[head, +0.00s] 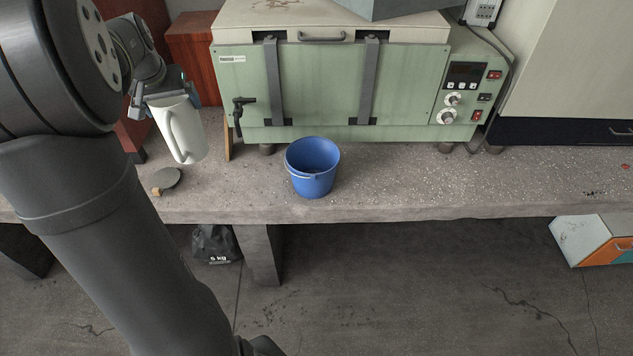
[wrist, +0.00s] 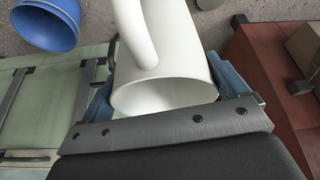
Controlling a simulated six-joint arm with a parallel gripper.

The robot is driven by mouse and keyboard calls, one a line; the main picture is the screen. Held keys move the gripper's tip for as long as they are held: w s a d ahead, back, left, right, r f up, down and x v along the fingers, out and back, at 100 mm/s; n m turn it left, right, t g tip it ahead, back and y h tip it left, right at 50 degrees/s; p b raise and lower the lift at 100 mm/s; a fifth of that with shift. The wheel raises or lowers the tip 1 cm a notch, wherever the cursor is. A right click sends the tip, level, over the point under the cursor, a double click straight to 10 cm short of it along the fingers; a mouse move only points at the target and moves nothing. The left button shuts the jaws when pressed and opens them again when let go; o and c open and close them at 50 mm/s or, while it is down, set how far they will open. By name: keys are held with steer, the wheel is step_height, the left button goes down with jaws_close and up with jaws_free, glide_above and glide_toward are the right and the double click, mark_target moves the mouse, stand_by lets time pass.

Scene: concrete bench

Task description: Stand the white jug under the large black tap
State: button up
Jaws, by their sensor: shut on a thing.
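The white jug (head: 182,133) is at the left in the head view, rim up and slightly tilted, its handle facing the camera. My gripper (head: 167,97) is shut on the jug near its rim, from above. In the wrist view the jug (wrist: 185,45) sits between the fingers of my gripper (wrist: 168,88), its open mouth towards the camera. The jug appears to be held above the bench; the exact gap cannot be told. The black tap (head: 238,110) is on the left front of the green machine (head: 320,80), to the right of the jug.
A blue bucket (head: 313,180) stands on the concrete bench (head: 420,185) right of the tap; it also shows in the wrist view (wrist: 45,25). A dark round disc (head: 168,180) lies below the jug. A reddish-brown box (head: 190,45) stands behind. The bench right of the bucket is clear.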

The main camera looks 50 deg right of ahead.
steer(key=s+d+r+m+g, duration=0.1)
steer(key=s+d+m, duration=0.1)
steer(key=s+d, duration=0.8)
steer(key=s+d+r+m, duration=0.1)
steer(key=s+d+m, duration=0.1)
steer(key=s+d, duration=0.85)
steer(key=s+d+f+m+g+h, duration=0.1)
steer(key=s+d+f, duration=0.6)
steer(key=s, duration=0.3)
steer(key=s+d+f+m, duration=0.1)
steer(key=s+d+f, duration=0.6)
steer(key=s, duration=0.3)
steer(key=w+d+f, duration=0.2)
steer(key=w+f, duration=0.9)
steer(key=shift+d+f, duration=0.2)
steer(key=shift+f, duration=0.1)
steer(key=o, duration=1)
steer(key=shift+o, duration=0.2)
